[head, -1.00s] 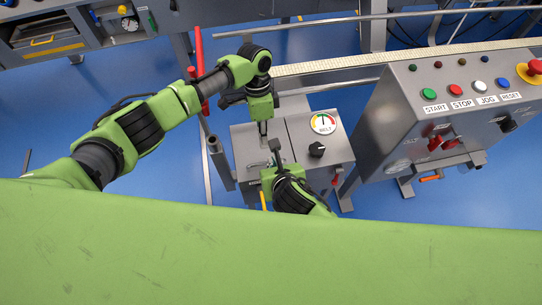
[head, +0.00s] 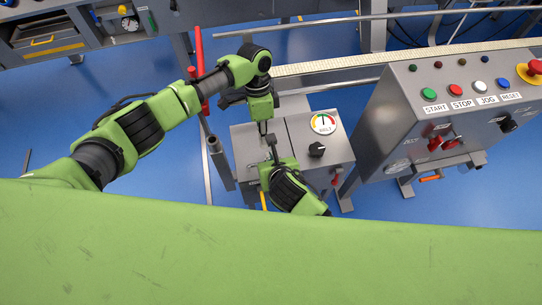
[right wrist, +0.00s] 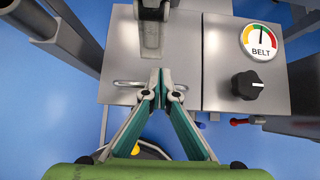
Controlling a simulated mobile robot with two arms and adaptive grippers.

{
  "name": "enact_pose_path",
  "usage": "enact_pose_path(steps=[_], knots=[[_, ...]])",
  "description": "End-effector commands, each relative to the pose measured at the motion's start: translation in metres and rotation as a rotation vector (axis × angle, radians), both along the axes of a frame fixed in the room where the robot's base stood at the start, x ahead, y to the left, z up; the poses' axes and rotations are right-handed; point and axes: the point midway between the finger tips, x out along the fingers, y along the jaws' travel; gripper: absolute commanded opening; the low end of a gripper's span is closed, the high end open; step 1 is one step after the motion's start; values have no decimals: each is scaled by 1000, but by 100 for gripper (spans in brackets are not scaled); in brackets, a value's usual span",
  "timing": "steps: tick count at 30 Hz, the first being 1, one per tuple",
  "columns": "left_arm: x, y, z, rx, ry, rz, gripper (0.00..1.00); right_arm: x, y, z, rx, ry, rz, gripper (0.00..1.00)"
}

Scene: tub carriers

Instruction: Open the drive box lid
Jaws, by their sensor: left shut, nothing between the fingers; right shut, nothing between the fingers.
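The drive box is a grey metal box whose left part is a flat lid (head: 245,143), which looks closed. The lid also shows in the right wrist view (right wrist: 120,60), with a thin bar handle (right wrist: 127,84) near its front edge. My right gripper (right wrist: 161,78) is shut and empty, its tips over the lid at the handle's middle; I cannot tell whether they touch it. My left gripper (head: 263,128) is shut and empty above the lid's far part, just beyond the right one.
The box's right part carries a BELT gauge (head: 323,123) and a black knob (head: 317,149). A grey control console (head: 415,130) with buttons stands to the right. A red post (head: 199,60) and grey rails stand at the left and back. Blue floor lies around.

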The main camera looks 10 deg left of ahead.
Motion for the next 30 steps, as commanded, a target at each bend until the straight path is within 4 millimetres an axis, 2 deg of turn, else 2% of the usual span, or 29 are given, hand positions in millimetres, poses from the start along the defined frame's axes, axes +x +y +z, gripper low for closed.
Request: enact_pose_path(steps=[29, 30], knots=[[0, 0, 0, 0, 0, 0, 0, 0, 0, 0, 0, 0, 0, 0], [0, 0, 0, 0, 0, 0, 6, 0, 0, 0, 0, 0, 0, 0]])
